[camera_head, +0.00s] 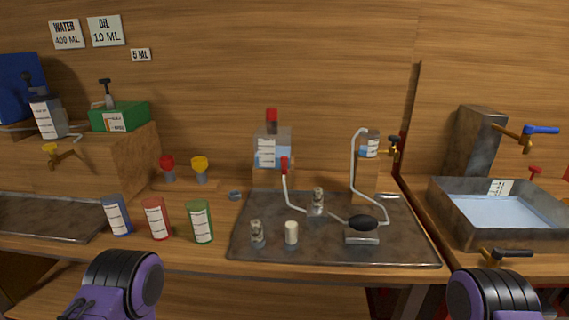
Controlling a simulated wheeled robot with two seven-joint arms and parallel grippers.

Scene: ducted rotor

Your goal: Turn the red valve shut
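Several red parts could be the red valve. A red handle (284,165) sits at the lower right of a clear container of bluish liquid (271,152), where a pale tube begins. A red knob (168,163) stands on the back ledge beside a yellow knob (200,164). A small red handle (535,171) is at the far right behind the sink basin. I cannot tell which is meant, or how far any is turned. Purple and black parts of my arms show at the bottom left and bottom right; no gripper fingers show.
A dark metal tray (335,255) holds small bottles, a black bulb (363,223) and tubing. Blue, red (156,220) and green cans stand left of it. A water-filled sink basin (500,238) with brass taps is right. A green box (120,117) sits on a wooden block.

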